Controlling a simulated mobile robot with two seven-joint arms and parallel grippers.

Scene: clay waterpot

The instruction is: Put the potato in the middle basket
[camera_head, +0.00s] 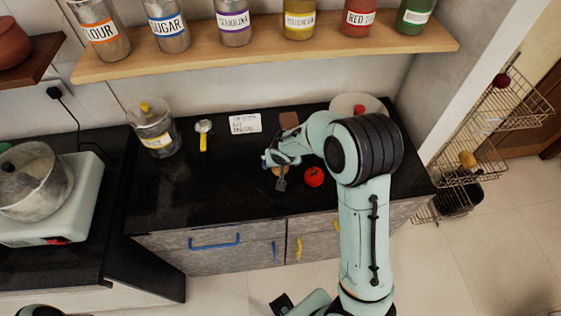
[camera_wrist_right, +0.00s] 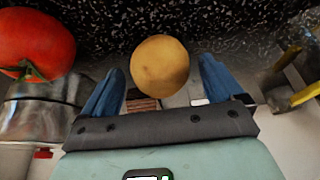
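The potato (camera_wrist_right: 160,65) is round and yellow-brown; in the right wrist view it lies between the two blue fingertips of my right gripper (camera_wrist_right: 160,88), with a gap on each side. The gripper is open. In the head view my right gripper (camera_head: 281,172) is low over the black counter and mostly hides the potato. The tiered wire basket rack stands at the right; its middle basket (camera_head: 485,172) holds a yellow-orange item, and its top basket (camera_head: 520,103) holds a dark red one. My left gripper is not clearly seen.
A red tomato (camera_head: 313,177) sits close beside the gripper; it also shows in the wrist view (camera_wrist_right: 36,42). A jar shelf (camera_head: 270,55) hangs above.

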